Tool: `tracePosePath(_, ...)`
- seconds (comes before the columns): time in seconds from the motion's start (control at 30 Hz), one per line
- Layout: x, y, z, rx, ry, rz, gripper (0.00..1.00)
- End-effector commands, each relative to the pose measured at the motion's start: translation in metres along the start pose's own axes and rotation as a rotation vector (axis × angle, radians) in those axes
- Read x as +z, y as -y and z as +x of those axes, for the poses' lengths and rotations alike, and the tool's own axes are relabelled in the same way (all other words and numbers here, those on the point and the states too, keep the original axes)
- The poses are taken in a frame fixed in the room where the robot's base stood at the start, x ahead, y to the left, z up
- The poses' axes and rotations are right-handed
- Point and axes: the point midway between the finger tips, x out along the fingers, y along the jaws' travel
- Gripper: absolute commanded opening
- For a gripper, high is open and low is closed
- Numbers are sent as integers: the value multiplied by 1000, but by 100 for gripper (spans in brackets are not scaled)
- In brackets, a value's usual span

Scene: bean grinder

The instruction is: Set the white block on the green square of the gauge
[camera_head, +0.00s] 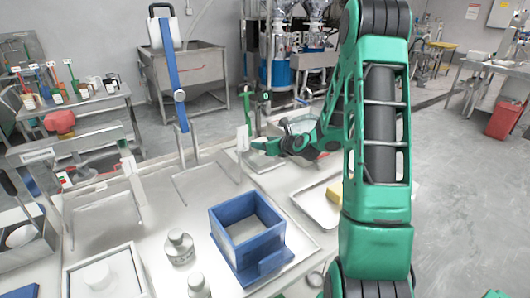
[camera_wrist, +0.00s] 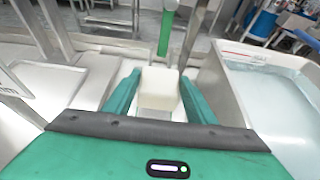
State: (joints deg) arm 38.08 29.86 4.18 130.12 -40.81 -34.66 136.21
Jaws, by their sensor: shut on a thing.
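My gripper (camera_wrist: 160,92) is shut on the white block (camera_wrist: 160,87), which sits between its two green fingers in the wrist view. In the head view my gripper (camera_head: 256,144) reaches left over the back part of the white table, with a white shape at its tip. A green upright bar (camera_wrist: 166,33) stands just beyond the block in the wrist view, and a green upright piece (camera_head: 247,102) shows above the gripper in the head view. I cannot tell whether either belongs to the gauge. I cannot make out a green square.
A clear bin (camera_wrist: 268,95) stands right of the gripper in the wrist view. In the head view, a blue open box (camera_head: 232,245) stands at the front, a tray with a yellow sponge (camera_head: 334,193) lies right, and a blue upright strap (camera_head: 174,75) rises left.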

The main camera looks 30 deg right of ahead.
Motion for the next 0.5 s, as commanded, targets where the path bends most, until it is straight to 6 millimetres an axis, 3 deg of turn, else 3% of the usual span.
tracePosePath(0.23, -30, -2, 12, 3, -3, 3, 24)
tracePosePath(0.5, -34, -2, 14, 2, 0, 0, 24)
